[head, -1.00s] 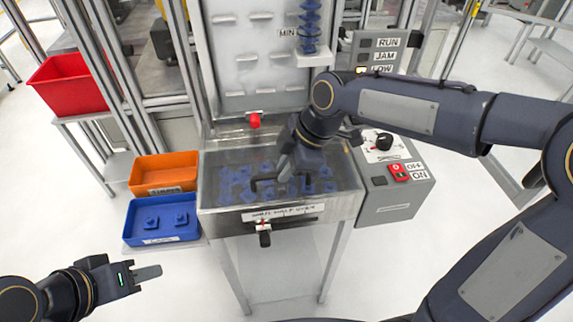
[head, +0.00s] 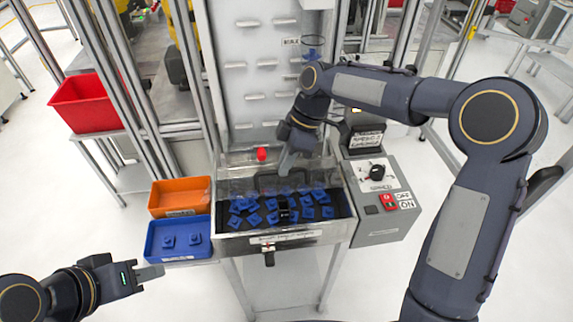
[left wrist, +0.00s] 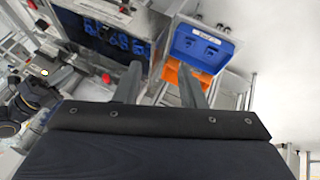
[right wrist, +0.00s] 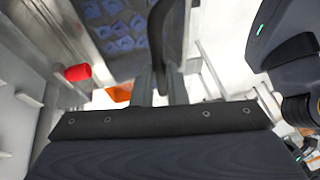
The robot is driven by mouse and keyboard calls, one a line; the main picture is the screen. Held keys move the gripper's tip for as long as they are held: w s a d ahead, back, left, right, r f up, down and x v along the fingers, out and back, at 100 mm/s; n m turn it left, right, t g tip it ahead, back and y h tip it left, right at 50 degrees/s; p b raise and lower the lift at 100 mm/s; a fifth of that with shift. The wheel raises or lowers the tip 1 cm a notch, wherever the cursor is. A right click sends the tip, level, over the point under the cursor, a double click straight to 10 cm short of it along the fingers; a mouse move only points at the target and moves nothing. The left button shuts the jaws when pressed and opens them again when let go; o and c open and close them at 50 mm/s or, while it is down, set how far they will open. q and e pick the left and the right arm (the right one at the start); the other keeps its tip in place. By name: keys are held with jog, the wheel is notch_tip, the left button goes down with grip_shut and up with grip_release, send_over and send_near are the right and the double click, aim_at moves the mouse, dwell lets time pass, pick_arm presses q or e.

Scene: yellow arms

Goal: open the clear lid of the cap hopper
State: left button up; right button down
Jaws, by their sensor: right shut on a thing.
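The cap hopper (head: 340,232) is a metal bin with several blue caps (head: 254,219) on its dark floor. Its clear lid (head: 236,180) is tilted up towards the back, and the front of the bin is uncovered. My right gripper (head: 286,172) is shut on the lid's black handle (head: 268,183). The handle also shows between the fingers in the right wrist view (right wrist: 162,35), with caps behind the lid. My left gripper (head: 150,273) is empty in front of the blue bin; its fingers stand apart in the left wrist view (left wrist: 162,92).
An orange bin (head: 180,196) and a blue bin (head: 180,238) with two caps stand left of the hopper. A red bin (head: 86,103) is further back. A red knob (head: 262,154) sits behind the lid. A switch box (head: 380,205) stands to the right.

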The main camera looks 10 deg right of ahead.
pick_arm(q)
jog(key=shift+c, duration=0.2)
jog(key=shift+c, duration=1.3)
jog(key=shift+f+m, duration=0.2)
jog(key=shift+m, duration=0.2)
jog(key=shift+c, duration=1.1)
jog(key=shift+w+d+f+m+g, duration=0.15)
jog(key=shift+f+m+g, duration=0.1)
jog(key=shift+m+g, duration=0.4)
jog(key=shift+c, duration=1.2)
jog(key=w+m+y, duration=0.1)
jog(key=m, duration=0.2)
jog(key=w+f+m+g+y, duration=0.1)
jog(key=m, duration=0.1)
jog(key=w+d+m+y, duration=0.1)
jog(key=m, duration=0.2)
jog(key=shift+f+m+g, duration=0.25)
jog(key=shift+f+m, duration=0.1)
grip_shut()
jog(key=m+t, duration=1)
jog(key=m, duration=1.7)
send_near(296, 189)
jog(key=shift+y, duration=0.4)
jog(key=x, duration=0.3)
jog(key=r+x, duration=0.1)
jog(key=x, duration=0.5)
jog(key=shift+w+d+r, duration=0.25)
jog(key=shift+w+d, duration=0.05)
jog(key=shift+w, duration=0.15)
